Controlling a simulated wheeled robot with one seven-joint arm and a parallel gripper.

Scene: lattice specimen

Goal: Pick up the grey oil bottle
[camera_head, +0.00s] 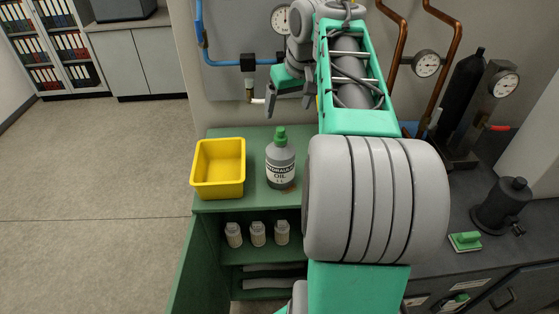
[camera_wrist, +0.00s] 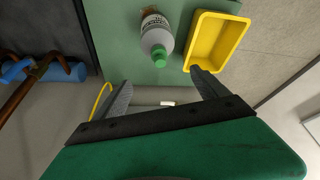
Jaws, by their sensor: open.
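The grey oil bottle (camera_head: 281,166) has a green cap and a white label reading OIL. It stands upright on the green cabinet top, just right of a yellow bin. It also shows in the wrist view (camera_wrist: 156,38), beyond the fingertips. My gripper (camera_head: 283,104) is above and behind the bottle in the head view, apart from it. In the wrist view my gripper (camera_wrist: 160,84) has its two fingers spread wide with nothing between them. My arm covers the right part of the cabinet top in the head view.
The yellow bin (camera_head: 219,168) is empty and close to the bottle's left. Several small grey bottles (camera_head: 258,234) stand on the shelf below. Blue pipe (camera_head: 222,60), gauges and copper pipes are on the wall behind. Open floor lies at left.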

